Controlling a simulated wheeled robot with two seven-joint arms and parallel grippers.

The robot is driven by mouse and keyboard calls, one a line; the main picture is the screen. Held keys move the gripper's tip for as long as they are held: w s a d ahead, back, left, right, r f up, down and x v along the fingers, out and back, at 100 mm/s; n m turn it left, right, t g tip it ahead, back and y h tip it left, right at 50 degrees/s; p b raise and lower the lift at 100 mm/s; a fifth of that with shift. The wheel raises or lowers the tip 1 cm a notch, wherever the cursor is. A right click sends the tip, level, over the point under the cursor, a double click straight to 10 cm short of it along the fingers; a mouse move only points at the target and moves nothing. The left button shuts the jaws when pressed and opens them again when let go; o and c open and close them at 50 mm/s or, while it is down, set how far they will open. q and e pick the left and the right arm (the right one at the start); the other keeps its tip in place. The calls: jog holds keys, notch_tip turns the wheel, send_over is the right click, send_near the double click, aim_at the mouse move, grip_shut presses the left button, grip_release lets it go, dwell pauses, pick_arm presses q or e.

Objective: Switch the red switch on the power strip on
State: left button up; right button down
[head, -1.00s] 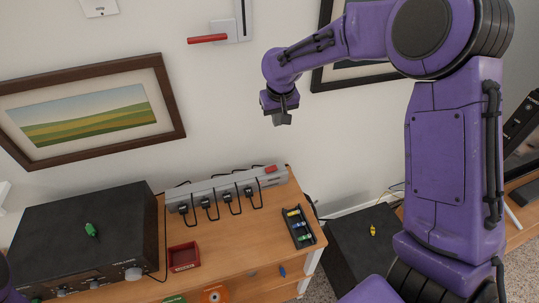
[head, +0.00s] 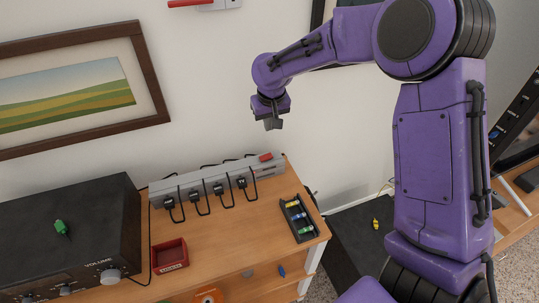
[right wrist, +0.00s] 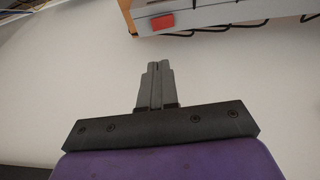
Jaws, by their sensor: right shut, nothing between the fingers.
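A long grey power strip (head: 205,186) lies along the back of the wooden cabinet top, against the wall, with several black plugs in it. Its red switch (head: 266,157) is at the strip's right end. In the right wrist view the red switch (right wrist: 162,22) shows near the top, beyond the fingertips. My right gripper (head: 272,123) is shut and empty, fingers pointing down, above the strip's right end and apart from it. In the right wrist view the right gripper (right wrist: 157,68) has its fingers together. Whether the switch is tilted on or off is too small to tell. My left gripper is not visible.
A black amplifier (head: 70,235) with a green piece (head: 62,228) on it stands left. A small red tray (head: 169,256) and a black battery holder (head: 299,219) sit on the cabinet top (head: 228,230). A framed picture (head: 78,88) hangs on the wall. Air around the switch looks clear.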

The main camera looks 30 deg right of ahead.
jog(key=shift+s+r, duration=0.1)
jog(key=p, duration=0.3)
send_near(269, 155)
jog(key=x, duration=0.5)
jog(key=shift+w+d, duration=0.1)
jog(key=shift+w, duration=0.15)
jog(key=shift+f, duration=0.5)
